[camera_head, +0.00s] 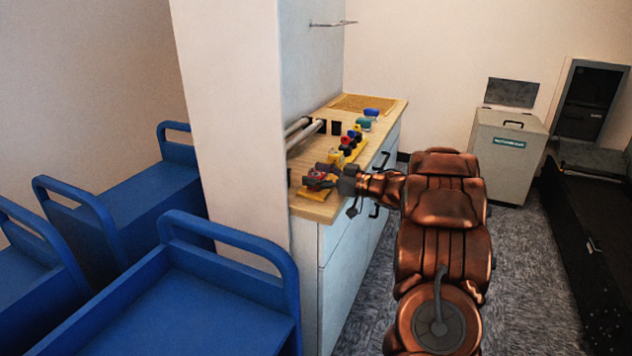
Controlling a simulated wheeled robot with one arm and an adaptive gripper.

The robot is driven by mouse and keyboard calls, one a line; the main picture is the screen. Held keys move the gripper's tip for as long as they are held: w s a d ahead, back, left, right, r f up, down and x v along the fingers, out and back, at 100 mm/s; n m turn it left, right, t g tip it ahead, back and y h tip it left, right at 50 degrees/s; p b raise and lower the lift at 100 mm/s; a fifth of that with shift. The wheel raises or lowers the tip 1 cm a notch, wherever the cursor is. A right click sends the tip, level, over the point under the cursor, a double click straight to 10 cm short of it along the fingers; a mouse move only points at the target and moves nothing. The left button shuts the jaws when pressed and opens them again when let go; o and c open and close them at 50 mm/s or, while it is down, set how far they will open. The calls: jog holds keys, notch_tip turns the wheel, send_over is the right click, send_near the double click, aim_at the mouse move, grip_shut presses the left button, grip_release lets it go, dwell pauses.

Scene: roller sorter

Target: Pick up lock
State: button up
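My copper-coloured arm reaches in from the lower right, and my gripper (322,178) is over the near end of the wooden counter top (318,208). A small reddish object (317,173) shows at the fingers, above or on a yellow-tan piece (312,191). I cannot tell whether the fingers hold it or are only around it. No item is clearly recognisable as the lock at this size. A yellow item (335,157) stands just beyond the gripper. Past it is a row of small dark, red and blue pieces (351,139) on a yellow base.
Blue (371,112) and teal (363,124) items lie farther back on the counter. Pale rollers (305,132) come out of the wall at its left. A grey bin (507,155) stands at the back right. Carpet lies open between.

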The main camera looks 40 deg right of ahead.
aim_at(315, 176)
jog(key=c, duration=1.3)
jog(key=shift+o, duration=0.2)
jog(key=shift+r, duration=1.65)
jog(key=shift+s+a+r, duration=0.2)
jog(key=shift+s+a, duration=0.25)
jog(key=s+a+r, duration=0.1)
jog(key=s+a, duration=0.9)
jog(key=s, duration=0.1)
jog(key=shift+w+a+r+p, duration=0.1)
jog(key=shift+w+r+p, duration=0.05)
jog(key=shift+r+p, duration=2.1)
jog(key=shift+r+b, duration=0.15)
jog(key=shift+b, duration=0.15)
